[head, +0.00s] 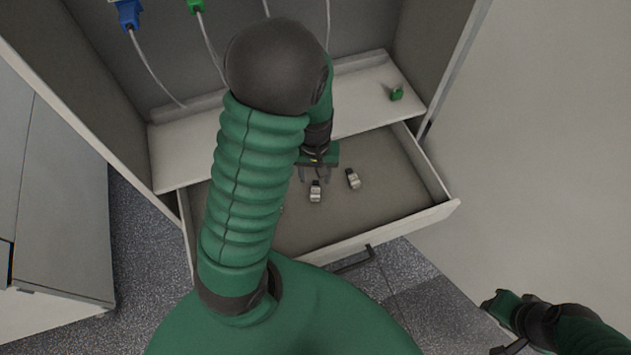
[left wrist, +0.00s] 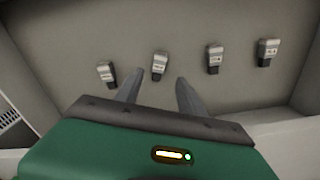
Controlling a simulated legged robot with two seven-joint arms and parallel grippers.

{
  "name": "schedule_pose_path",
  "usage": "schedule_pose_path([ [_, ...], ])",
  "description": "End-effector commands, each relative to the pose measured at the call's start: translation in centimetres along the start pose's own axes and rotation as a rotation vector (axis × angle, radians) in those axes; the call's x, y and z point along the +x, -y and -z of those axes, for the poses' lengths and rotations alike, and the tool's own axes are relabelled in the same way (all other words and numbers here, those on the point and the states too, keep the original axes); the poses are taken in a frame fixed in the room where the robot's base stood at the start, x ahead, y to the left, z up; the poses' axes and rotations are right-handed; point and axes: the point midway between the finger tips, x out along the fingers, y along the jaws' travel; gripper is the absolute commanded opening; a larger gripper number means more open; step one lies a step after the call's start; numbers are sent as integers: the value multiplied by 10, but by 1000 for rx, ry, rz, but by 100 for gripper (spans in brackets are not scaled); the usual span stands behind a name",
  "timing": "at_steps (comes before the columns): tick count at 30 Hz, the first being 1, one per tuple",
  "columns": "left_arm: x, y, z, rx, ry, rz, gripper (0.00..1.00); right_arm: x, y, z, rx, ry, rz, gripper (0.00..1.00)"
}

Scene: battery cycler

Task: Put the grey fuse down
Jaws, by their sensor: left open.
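Several grey fuses lie in a row on the floor of the open drawer (head: 285,235). In the head view, one grey fuse (head: 315,191) lies just beyond the fingertips of my left gripper (head: 315,178), and another (head: 352,178) lies to its right. In the left wrist view, a grey fuse (left wrist: 160,64) lies in line with the gap between the open fingers of the left gripper (left wrist: 160,80); others lie left (left wrist: 107,72) and right (left wrist: 214,58), (left wrist: 266,51). I cannot tell the height of the fingers over the drawer floor. My right gripper (head: 503,308) hangs at the lower right, away from the drawer.
A green item (head: 397,94) sits on the cabinet shelf (head: 365,95) above the drawer. Blue (head: 129,14) and green (head: 195,5) plugs on cables hang at the top left. The drawer's front wall and handle (head: 355,262) face me. My left arm hides part of the drawer's left side.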

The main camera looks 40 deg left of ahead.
Motion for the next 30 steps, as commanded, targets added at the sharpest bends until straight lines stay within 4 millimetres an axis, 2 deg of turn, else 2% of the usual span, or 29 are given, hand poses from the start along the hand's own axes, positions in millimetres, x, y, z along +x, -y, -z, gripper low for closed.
schedule_pose_path([
  [1, -14, -1, 0, 3, -3, -1, 46, -5, 0, 1, 0, 0, 0, 34],
  [5, -29, -1, 1, 2, -1, 0, 46, -8, 0, 2, 0, 0, 0, 34],
  [7, -36, -7, -5, 42, -11, -10, 46, -8, 0, 2, 0, 0, 0, 34],
  [8, -40, -15, -11, 90, -22, -19, 46, -8, 0, 2, 0, 0, 0, 34],
  [12, -67, -58, -60, 458, -135, -69, 46, -8, 0, 2, 0, 0, 0, 34],
  [16, -79, -74, -87, 682, -216, -81, 46, -7, 0, 2, 0, 0, 0, 34],
  [23, -80, -76, -88, 703, -222, -81, 46, -8, 0, 2, 0, 0, 0, 34],
  [27, -102, -76, -88, 701, -221, -81, 46, -30, 0, 7, 0, 0, 0, 34],
  [30, -96, -76, -88, 700, -221, -81, 46, -24, 0, 6, 0, -1, 0, 34],
])
